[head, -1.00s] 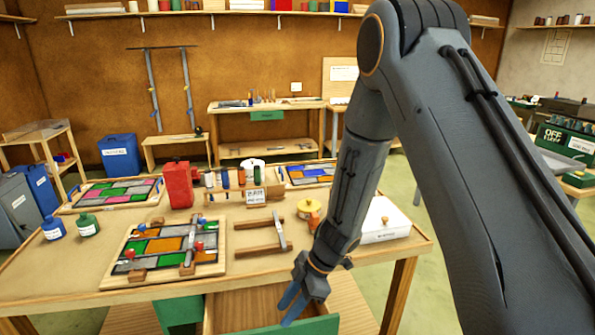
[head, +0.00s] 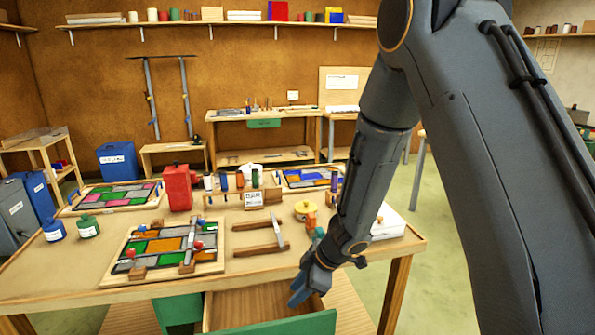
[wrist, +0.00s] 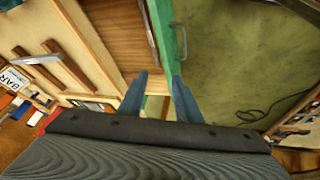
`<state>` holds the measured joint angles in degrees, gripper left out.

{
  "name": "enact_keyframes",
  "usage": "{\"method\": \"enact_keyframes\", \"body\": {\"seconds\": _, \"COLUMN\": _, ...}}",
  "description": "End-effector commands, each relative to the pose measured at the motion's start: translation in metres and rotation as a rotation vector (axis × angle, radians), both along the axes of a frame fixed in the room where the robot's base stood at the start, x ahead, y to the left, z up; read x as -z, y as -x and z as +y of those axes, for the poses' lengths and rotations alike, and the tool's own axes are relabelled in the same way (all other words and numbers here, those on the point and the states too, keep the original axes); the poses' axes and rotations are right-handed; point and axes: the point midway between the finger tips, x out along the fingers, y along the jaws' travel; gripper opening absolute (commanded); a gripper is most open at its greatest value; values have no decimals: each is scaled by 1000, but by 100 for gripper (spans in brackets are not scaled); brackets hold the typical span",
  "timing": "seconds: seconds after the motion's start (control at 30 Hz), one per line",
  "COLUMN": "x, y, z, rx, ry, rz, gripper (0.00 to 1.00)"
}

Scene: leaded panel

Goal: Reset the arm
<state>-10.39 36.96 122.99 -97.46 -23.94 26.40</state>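My gripper (head: 304,290) hangs low at the front of the worktable, over the right end of the open drawer (head: 262,303) in the head view. In the wrist view its two blue fingers (wrist: 158,85) stand apart with nothing held between them. The drawer's green front (wrist: 163,35) shows beyond the fingertips, and its wooden inside lies to the left. The part of the drawer that I see looks empty. My arm reaches down from the upper right and hides part of the table's right side.
The worktable (head: 75,275) holds a leaded panel (head: 165,243) on a board, a wooden frame (head: 262,238), a red can (head: 178,187), a yellow roll (head: 305,209) and a white box (head: 388,222) partly behind my arm. Green floor (head: 408,205) is open to the right.

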Motion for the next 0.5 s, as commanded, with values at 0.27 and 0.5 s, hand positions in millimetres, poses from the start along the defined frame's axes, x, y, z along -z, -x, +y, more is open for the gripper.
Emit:
{"method": "enact_keyframes", "body": {"seconds": 0.27, "x": -26, "y": -34, "z": -73, "rx": 411, "ry": 70, "rz": -86, "gripper": 31}}
{"method": "enact_keyframes", "body": {"seconds": 0.5, "x": -41, "y": -4, "z": -161, "rx": 868, "ry": 155, "rz": -31, "gripper": 31}}
